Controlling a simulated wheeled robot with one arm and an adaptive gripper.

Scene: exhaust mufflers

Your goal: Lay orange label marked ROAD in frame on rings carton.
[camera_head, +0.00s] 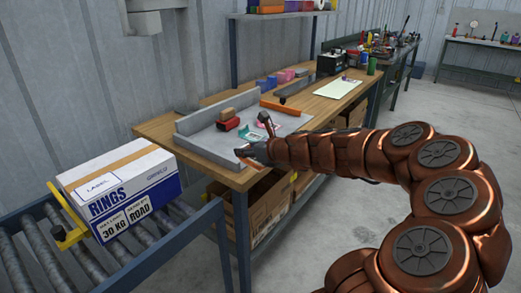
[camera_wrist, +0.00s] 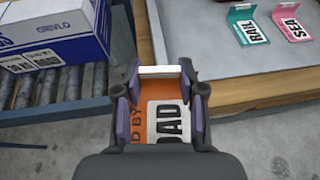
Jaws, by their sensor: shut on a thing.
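The rings carton (camera_head: 125,185), white and blue with brown tape, lies on the roller conveyor at the left. Its top bears a frame (camera_head: 100,184) with the word LABEL, and its side reads RINGS, 30 KG and ROAD. It also shows at the upper left of the wrist view (camera_wrist: 60,52), with the frame out of view. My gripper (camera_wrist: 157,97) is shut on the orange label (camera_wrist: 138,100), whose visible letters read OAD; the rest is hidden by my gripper. In the head view my gripper (camera_head: 252,154) is over the workbench's front left corner, right of the carton.
A teal RAIL label (camera_wrist: 247,27) and a pink SEA label (camera_wrist: 290,22) lie on the grey tray (camera_wrist: 215,50) on the workbench. A yellow stop (camera_head: 68,230) stands beside the carton. A gap separates the conveyor (camera_head: 160,258) from the workbench (camera_head: 232,180).

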